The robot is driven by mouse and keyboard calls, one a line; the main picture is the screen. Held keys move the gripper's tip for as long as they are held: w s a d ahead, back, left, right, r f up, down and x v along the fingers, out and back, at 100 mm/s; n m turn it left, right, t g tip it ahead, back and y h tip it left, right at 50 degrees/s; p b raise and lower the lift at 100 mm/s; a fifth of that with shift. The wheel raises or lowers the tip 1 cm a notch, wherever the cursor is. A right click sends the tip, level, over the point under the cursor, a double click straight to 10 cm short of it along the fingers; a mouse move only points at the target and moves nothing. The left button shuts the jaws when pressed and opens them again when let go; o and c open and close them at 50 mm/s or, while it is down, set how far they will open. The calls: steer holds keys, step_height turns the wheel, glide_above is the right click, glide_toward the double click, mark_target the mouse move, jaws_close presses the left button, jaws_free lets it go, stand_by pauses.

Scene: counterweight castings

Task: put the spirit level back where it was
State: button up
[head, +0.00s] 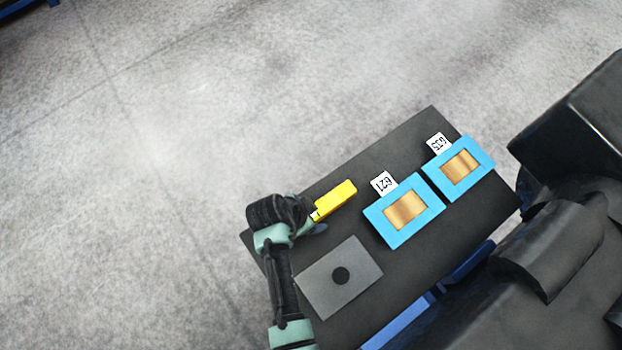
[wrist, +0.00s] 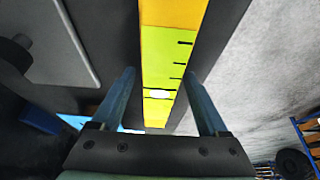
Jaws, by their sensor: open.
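The spirit level (head: 336,200) is a yellow bar on the dark tabletop (head: 408,138), beside my gripper (head: 316,226). In the wrist view the level (wrist: 170,50) is yellow and lime with dark marks and a pale vial. My gripper (wrist: 160,73) is open there, with one finger to each side of the level in the picture. The fingers look apart from the level, with gaps on both sides. I cannot tell how high the fingertips are. My arm hides the near end of the level in the head view.
Two blue frames with copper-coloured middles stand to the right, one nearer (head: 375,217) and one farther (head: 482,151), each with a white number card. Open floor (head: 180,150) lies beyond the table.

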steer(key=v, duration=1.2)
steer(key=w+a+r+n+t+y, duration=0.2)
steer(key=w+r+t, duration=0.4)
steer(key=w+r, duration=0.8)
steer(key=w+d+r+n+t+y, duration=0.1)
steer(key=w+r+n+t, duration=0.15)
steer(key=r, duration=0.75)
steer(key=w+r+n+t+y, duration=0.1)
steer(key=w+r+t, duration=0.3)
steer(key=r, duration=0.6)
steer(key=s+d+r+n+t, duration=0.1)
steer(key=s+r+t, duration=0.15)
steer(key=r, duration=0.75)
steer(key=s+d+r+n+t, duration=0.1)
steer(key=d+r+t, duration=0.15)
steer(key=r, duration=0.65)
steer(key=s+r+n+t, duration=0.1)
steer(key=s+r+t, duration=0.2)
steer(key=s+r, duration=0.2)
steer(key=s+d+r+n+t, duration=0.1)
steer(key=s+r+t, duration=0.3)
steer(key=r, duration=0.6)
steer(key=shift+s+d+r+n, duration=0.3)
steer(key=shift+s+r+n, duration=0.05)
steer(key=shift+s+n, duration=0.3)
step_height(320, 180, down, 5)
steer(key=b, duration=0.4)
steer(key=shift+w+r+b, duration=0.1)
steer(key=shift+r+b, duration=0.1)
steer(key=shift+b, duration=0.2)
